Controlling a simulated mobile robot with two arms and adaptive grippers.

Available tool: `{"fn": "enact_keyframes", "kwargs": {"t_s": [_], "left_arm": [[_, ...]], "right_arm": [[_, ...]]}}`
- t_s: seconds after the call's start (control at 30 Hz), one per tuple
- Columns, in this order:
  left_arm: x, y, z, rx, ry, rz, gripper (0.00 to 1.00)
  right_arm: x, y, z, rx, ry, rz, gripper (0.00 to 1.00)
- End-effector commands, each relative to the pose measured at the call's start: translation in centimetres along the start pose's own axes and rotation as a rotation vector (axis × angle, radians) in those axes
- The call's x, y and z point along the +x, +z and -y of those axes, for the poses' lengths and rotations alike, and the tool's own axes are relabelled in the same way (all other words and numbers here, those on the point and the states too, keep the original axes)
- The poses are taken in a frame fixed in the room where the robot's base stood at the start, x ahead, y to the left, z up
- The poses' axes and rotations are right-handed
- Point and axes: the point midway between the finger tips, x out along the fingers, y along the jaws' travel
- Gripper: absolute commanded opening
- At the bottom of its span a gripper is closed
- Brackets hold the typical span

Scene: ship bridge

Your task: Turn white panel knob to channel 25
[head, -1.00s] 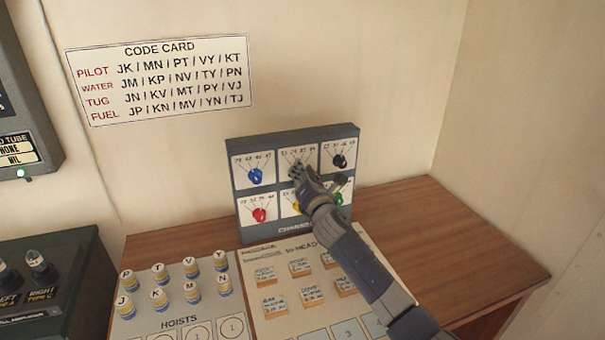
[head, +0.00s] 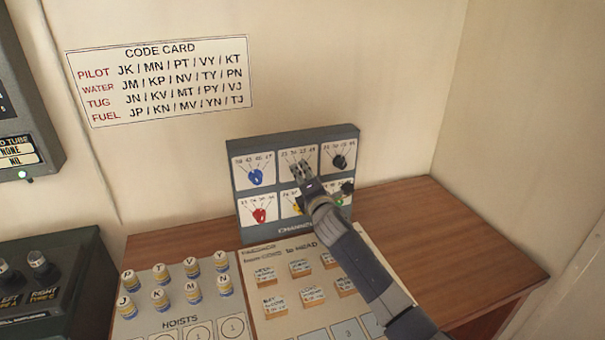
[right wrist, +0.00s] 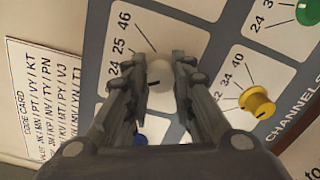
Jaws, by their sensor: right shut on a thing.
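The channel panel (head: 237,205) stands upright at the back of the desk with two rows of three coloured knobs. The white knob (right wrist: 158,73) is in the top middle cell, between the fingers of my right gripper (right wrist: 158,64), which is shut on it. In the head view my right gripper (head: 299,171) covers most of this knob. The right wrist view shows labels 24, 25 and 46 beside it; a further label seems hidden by a finger. A dark mark shows on the knob's lower edge, but I cannot tell which number it points to. My left gripper is not in view.
The blue knob (head: 255,177), red knob (head: 259,215) and black knob (head: 340,161) are close by. The yellow knob (right wrist: 257,103) is partly covered in the head view. Lettered pegs (head: 160,298) and small blocks (head: 274,305) lie in front. The desk's right side (head: 450,235) is clear.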

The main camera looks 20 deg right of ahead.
Motion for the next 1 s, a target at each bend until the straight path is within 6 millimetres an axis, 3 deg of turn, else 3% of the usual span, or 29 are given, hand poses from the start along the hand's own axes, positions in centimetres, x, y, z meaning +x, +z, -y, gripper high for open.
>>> {"fn": "enact_keyframes", "kwargs": {"t_s": [0.6,1.0], "left_arm": [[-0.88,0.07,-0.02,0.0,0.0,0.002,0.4],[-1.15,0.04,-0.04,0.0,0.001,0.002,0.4]], "right_arm": [[0.08,0.4,-0.33,0.575,-0.011,-0.018,0.0],[0.09,0.39,-0.3,0.823,-0.017,-0.029,0.0]]}}
